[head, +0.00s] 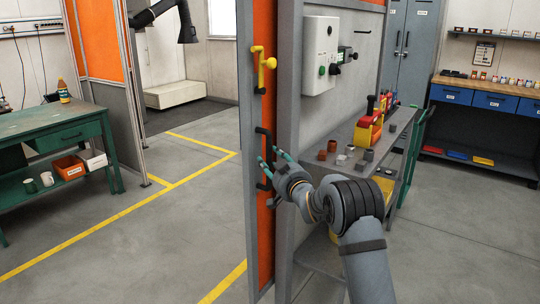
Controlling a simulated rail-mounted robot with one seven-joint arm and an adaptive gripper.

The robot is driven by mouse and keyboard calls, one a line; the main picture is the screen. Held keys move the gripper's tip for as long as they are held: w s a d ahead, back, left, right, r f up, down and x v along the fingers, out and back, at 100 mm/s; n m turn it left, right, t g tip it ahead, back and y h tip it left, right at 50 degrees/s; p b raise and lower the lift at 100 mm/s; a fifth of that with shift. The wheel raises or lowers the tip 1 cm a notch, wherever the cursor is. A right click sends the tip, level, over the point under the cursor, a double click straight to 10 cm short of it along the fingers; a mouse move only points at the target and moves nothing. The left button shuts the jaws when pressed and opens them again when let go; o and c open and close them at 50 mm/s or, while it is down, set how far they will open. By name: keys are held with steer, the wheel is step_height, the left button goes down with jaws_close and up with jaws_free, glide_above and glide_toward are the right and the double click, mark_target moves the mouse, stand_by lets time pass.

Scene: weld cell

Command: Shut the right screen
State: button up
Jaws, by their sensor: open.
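The right screen (267,228) is a tall orange panel in a grey frame, standing just left of centre in the head view. A black bar handle (263,131) is on its narrow face, with a yellow latch-like piece (262,66) above it. My gripper (269,159) is at handle height, with its teal fingers spread apart. The fingers overlap the middle of the handle in the picture. I cannot tell whether they touch it or whether the bar is between them. The doorway left of the screen stands open.
A grey side bench (405,133) with fixtures and small blocks is right of the screen, close behind my arm. A grey control box (320,55) hangs above it. A green workbench (55,133) stands left. Floor with yellow lines (165,186) between them is clear.

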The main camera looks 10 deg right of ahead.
steer(key=shift+w, duration=0.9)
steer(key=shift+c, duration=1.1)
steer(key=c, duration=0.7)
steer(key=shift+a+f, duration=0.1)
jaws_close()
